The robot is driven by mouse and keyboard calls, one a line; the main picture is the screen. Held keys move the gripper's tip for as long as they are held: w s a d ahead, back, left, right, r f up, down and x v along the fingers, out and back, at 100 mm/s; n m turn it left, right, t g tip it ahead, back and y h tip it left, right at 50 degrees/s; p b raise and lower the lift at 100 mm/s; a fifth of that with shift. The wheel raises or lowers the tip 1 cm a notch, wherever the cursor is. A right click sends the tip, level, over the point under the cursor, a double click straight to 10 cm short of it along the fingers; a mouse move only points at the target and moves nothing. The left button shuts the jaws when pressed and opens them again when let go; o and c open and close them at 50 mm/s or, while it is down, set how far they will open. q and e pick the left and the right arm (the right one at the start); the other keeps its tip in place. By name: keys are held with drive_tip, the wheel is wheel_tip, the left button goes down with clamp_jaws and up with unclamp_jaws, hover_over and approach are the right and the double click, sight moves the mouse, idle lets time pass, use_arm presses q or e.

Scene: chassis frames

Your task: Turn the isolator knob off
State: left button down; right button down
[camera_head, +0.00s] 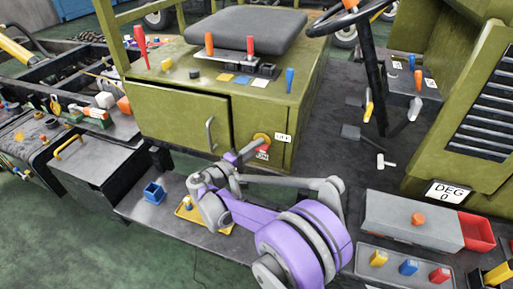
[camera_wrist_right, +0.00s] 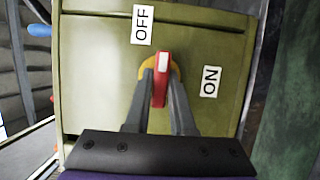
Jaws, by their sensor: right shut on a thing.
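The isolator knob is a red bar handle on a round yellow disc (camera_head: 261,138), on the front of the olive-green cabinet. In the right wrist view the red knob (camera_wrist_right: 160,90) stands upright in the picture, its white-tipped end at the top. The OFF label (camera_wrist_right: 142,24) is above it, slightly left, and the ON label (camera_wrist_right: 210,82) is to its right. The white tip points closer to OFF than to ON. My right gripper (camera_wrist_right: 161,76) is shut on the knob, one finger on each side. In the head view my right gripper (camera_head: 254,150) partly covers it. My left gripper is not in view.
A cabinet door with a grey handle (camera_head: 210,134) is left of the knob. Upright levers (camera_head: 209,44) and a seat (camera_head: 246,30) are above. A blue open box (camera_head: 153,193) stands low at left. A grey box (camera_head: 385,220) and red tray (camera_head: 476,231) are at right.

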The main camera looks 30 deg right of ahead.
drive_tip(key=c, duration=0.8)
unclamp_jaws()
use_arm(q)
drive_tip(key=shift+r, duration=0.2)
use_arm(e)
drive_tip(key=v, duration=1)
drive_tip(key=shift+a, duration=0.4)
drive_tip(key=shift+s, duration=0.1)
